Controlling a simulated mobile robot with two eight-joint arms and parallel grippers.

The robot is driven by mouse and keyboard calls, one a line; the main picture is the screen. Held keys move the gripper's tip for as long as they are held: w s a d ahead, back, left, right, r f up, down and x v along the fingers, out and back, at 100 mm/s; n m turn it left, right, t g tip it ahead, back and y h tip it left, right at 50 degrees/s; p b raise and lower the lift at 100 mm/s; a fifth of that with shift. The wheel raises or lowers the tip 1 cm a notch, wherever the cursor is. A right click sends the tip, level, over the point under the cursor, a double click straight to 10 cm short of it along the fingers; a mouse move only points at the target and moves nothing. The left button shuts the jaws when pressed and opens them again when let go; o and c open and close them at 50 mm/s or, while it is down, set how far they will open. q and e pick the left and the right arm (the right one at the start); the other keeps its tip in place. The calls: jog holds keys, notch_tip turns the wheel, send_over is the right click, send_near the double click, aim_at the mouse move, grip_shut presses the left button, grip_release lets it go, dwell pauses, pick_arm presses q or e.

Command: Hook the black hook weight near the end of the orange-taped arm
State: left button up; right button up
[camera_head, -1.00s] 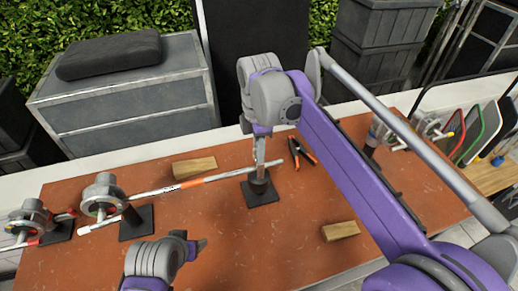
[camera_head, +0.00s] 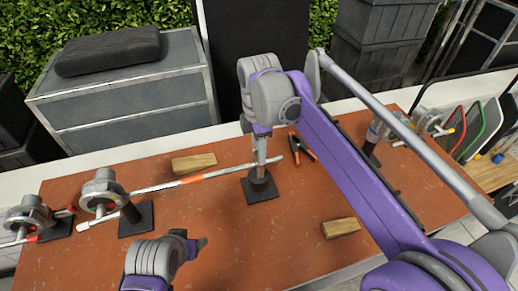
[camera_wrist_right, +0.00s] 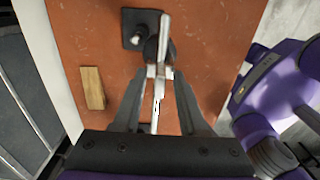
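The orange-taped arm (camera_head: 205,176) is a thin silver rod on a stand with a grip head (camera_head: 103,192). Its far end reaches rightward, close to my right gripper (camera_head: 260,158). The black hook weight (camera_head: 260,180) is directly below that gripper. In the right wrist view, the right fingers (camera_wrist_right: 160,74) close around a narrow grey piece, apparently the weight's hook. The dark weight body (camera_wrist_right: 151,48) lies beyond the tips, partly hidden by the rod (camera_wrist_right: 164,32). Whether the hook is around the rod or beside it, I cannot tell. My left gripper (camera_head: 200,245) is low over the table, its fingers barely visible.
A black plate (camera_head: 270,194) lies under the weight. Wooden blocks (camera_head: 194,163) (camera_head: 341,228) and orange-handled pliers (camera_head: 301,148) lie on the brown table (camera_head: 230,232). Another stand (camera_head: 30,217) is at the left. The front middle of the table is clear.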

jog(key=shift+o, duration=0.2)
pick_arm(q)
jog(key=shift+w+r+p, duration=0.45)
jog(key=shift+r+p, duration=0.1)
jog(key=shift+r, duration=0.3)
pick_arm(e)
notch_tip(320, 180, up, 11)
jog(key=shift+f, duration=0.15)
dwell(0.3)
jog(key=s+d+f+m+t, duration=0.3)
jog(key=s+d+f+m, duration=0.6)
jog(key=f+m, duration=0.1)
jog(key=s+d+f+m+t, duration=0.3)
jog(key=s+d+f+m, duration=0.6)
jog(key=f+m, duration=0.2)
jog(key=shift+d+f+m, duration=0.15)
jog(key=shift+f+m, duration=0.15)
jog(key=shift+f, duration=0.55)
